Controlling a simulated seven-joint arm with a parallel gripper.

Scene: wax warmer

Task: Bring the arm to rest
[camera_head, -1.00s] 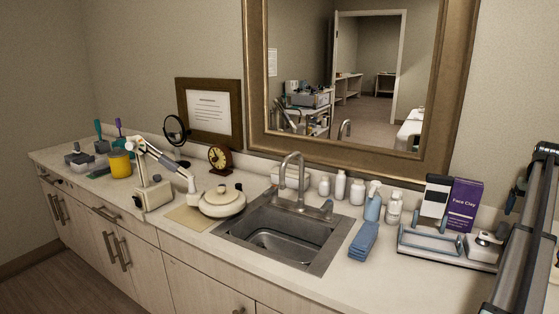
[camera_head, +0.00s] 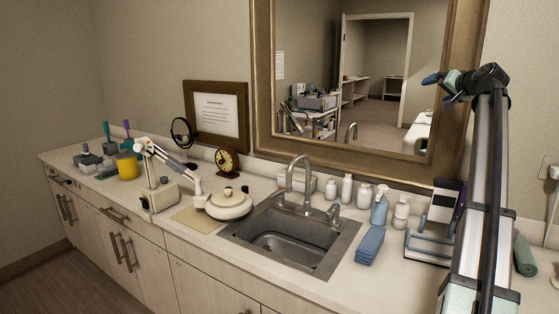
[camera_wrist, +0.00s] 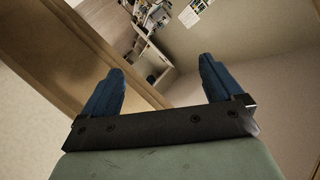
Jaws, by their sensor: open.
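My gripper (camera_head: 432,79) is raised in the air at the upper right of the head view, in front of the mirror's right side, well above the counter. In the wrist view my gripper (camera_wrist: 158,88) shows two blue fingers spread wide apart with nothing between them. My arm stands nearly upright at the right of the head view and hides part of the counter's right end.
The mirror (camera_head: 470,95) hangs behind my gripper. A green roll (camera_head: 525,255) lies right of my arm.

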